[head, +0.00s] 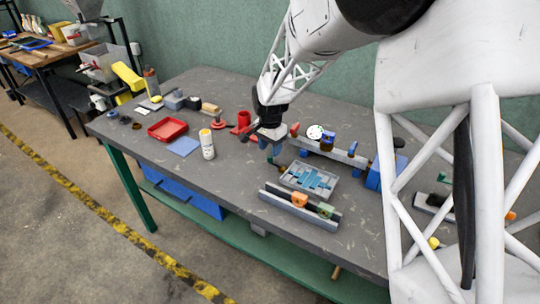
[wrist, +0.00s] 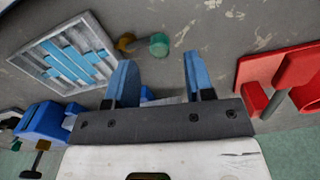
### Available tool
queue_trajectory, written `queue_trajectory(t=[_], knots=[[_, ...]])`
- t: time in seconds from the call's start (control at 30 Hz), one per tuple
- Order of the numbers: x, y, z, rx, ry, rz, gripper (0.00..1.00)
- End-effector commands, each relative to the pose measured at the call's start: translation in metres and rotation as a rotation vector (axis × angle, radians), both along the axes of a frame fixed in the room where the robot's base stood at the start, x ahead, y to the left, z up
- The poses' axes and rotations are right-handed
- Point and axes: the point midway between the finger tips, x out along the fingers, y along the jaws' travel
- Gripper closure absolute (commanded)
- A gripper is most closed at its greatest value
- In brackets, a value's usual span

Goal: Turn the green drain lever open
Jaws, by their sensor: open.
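The green drain lever shows in the wrist view as a round green knob (wrist: 159,45) beside a brass-coloured fitting (wrist: 126,42). It lies beyond my fingertips, between their lines and apart from both. My gripper (wrist: 157,72) has two blue fingers spread wide with nothing between them. In the head view my gripper (head: 272,152) points down over the bench, just behind a grey tray (head: 296,184) with blue pieces. That tray also shows in the wrist view (wrist: 42,62). The lever is small and largely hidden near the fingers in the head view, so its angle is unclear there.
A rail with orange and green blocks (head: 270,195) lies in front of the tray. Another rail (head: 340,153) with a blue part is behind it. A red holder (wrist: 285,68) is at right in the wrist view. A white bottle (head: 207,146) stands to the left.

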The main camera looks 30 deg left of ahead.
Motion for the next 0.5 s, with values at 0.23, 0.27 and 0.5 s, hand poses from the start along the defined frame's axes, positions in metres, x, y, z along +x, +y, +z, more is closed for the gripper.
queue_trajectory(t=[0.23, 0.27, 0.5], knots=[[0.000, 0.000, -0.027, -0.001, 0.001, 0.000, 0.51], [0.000, 0.000, -0.029, -0.001, 0.001, 0.000, 0.51], [0.000, 0.000, -0.037, 0.000, 0.000, 0.000, 0.51]])
